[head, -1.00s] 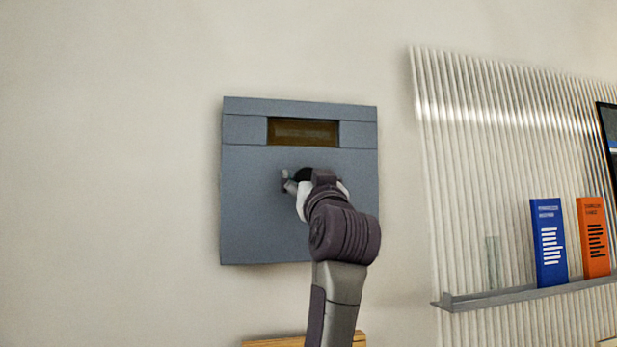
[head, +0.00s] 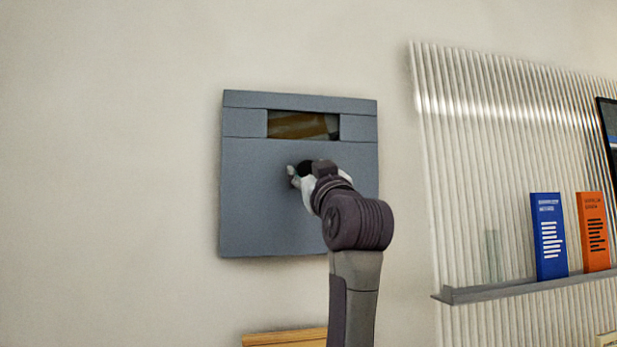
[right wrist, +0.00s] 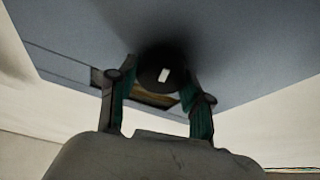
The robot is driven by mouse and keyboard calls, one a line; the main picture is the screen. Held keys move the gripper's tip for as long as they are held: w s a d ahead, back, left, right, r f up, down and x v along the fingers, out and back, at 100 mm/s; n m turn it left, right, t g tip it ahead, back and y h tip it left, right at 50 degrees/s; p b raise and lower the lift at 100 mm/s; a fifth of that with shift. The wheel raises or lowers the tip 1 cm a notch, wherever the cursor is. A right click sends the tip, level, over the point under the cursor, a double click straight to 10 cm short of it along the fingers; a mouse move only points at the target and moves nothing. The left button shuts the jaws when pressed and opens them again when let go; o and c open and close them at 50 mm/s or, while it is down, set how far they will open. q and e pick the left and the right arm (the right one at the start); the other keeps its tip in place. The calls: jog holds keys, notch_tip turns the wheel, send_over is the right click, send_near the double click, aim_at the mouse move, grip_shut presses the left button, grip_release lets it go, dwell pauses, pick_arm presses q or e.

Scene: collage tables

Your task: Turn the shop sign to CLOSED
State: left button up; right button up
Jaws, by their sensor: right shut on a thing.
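The shop sign is a grey-blue square panel (head: 250,200) on the wall, with a dark window (head: 303,125) near its top. The window shows slanted brownish bands and no readable word. My right gripper (head: 294,174) is at the middle of the panel, below the window. In the right wrist view my right gripper (right wrist: 158,92) has its fingers on either side of a round dark knob (right wrist: 160,72) with a small white mark, and is shut on it. The window also shows in that view (right wrist: 150,97), partly hidden behind the knob and fingers. My left gripper is not in view.
A ribbed pale panel (head: 470,180) is on the wall to the right, with a grey ledge (head: 530,286) holding a blue booklet (head: 549,236) and an orange booklet (head: 593,231). A wooden piece (head: 285,338) shows below the sign. The wall left of the sign is bare.

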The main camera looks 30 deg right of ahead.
jog(key=n+y, duration=0.1)
jog(key=n, duration=0.1)
jog(key=shift+d+n, duration=0.15)
jog(key=shift+n, duration=0.25)
jog(key=n+y, duration=0.1)
jog(key=n, duration=0.1)
jog(key=shift+n, duration=0.3)
jog(key=n+y, duration=0.1)
jog(key=n, duration=0.2)
jog(key=n+g+y+p, duration=0.1)
jog(key=n+y, duration=0.1)
jog(key=shift+n+g, duration=0.3)
jog(key=shift+n, duration=0.1)
jog(key=n+g, duration=0.1)
jog(key=n, duration=0.2)
jog(key=shift+y, duration=0.3)
jog(key=shift+f+n+g+y, duration=0.15)
jog(key=shift+n+g, duration=0.3)
jog(key=shift+n, duration=0.65)
jog(key=shift+r+n+g+y, duration=0.15)
jog(key=shift+n+g, duration=0.3)
jog(key=shift+n, duration=0.65)
jog(key=shift+f, duration=0.1)
jog(key=o, duration=1.1)
jog(key=shift+o, duration=0.2)
jog(key=shift+a, duration=0.2)
